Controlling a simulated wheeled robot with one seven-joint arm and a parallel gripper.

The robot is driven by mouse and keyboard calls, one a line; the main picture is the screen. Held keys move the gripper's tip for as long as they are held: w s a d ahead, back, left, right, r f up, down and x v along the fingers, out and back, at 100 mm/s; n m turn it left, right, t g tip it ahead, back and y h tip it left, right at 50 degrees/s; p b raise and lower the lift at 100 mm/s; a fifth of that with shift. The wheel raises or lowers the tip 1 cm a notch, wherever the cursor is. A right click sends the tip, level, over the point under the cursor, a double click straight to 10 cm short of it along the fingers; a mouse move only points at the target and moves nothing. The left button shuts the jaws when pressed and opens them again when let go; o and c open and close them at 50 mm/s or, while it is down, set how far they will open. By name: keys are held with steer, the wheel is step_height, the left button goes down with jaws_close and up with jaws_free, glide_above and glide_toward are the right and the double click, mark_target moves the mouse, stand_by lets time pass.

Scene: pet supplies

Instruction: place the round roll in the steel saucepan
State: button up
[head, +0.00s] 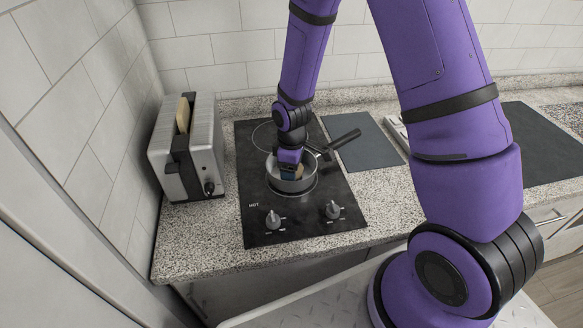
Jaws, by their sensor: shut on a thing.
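The steel saucepan (293,186) stands on the front ring of the black cooktop, with its dark handle pointing up to the right. My gripper (289,172) reaches down from above into the opening of the pan. It is shut on the round roll (299,173), of which only a small tan patch shows beside the fingers. My fingers and wrist hide most of the roll and part of the pan's inside. I cannot tell whether the roll touches the pan's bottom.
A steel toaster (188,150) with a bread slice stands left of the cooktop (318,222), which has two knobs at its front. A dark grey board (362,143) lies to the right. The speckled counter (388,197) is bare at front right.

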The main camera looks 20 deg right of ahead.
steer(key=shift+f, duration=0.1)
steer(key=o, duration=0.6)
steer(key=s+d+r+m+t, duration=0.1)
steer(key=s+r+m, duration=0.15)
steer(key=r, duration=0.75)
steer(key=s+d+r+m+t, duration=0.1)
steer(key=s+d+r, duration=0.15)
steer(key=r, duration=0.75)
steer(key=s+d+r+m+t, duration=0.15)
steer(key=s+r, duration=0.25)
steer(key=r, duration=0.5)
steer(key=shift+s+d+r+m+t, duration=0.35)
steer(key=shift+s+r+m, duration=0.85)
steer(key=shift+s, duration=1.1)
steer(key=shift+s+d+r+m+t, duration=0.25)
steer(key=shift+s+r+m, duration=0.5)
steer(key=shift+s+r, duration=1.25)
steer(key=shift+s+d+r+m+t, duration=0.35)
steer(key=shift+s+r+m, duration=0.7)
steer(key=shift+s, duration=1.6)
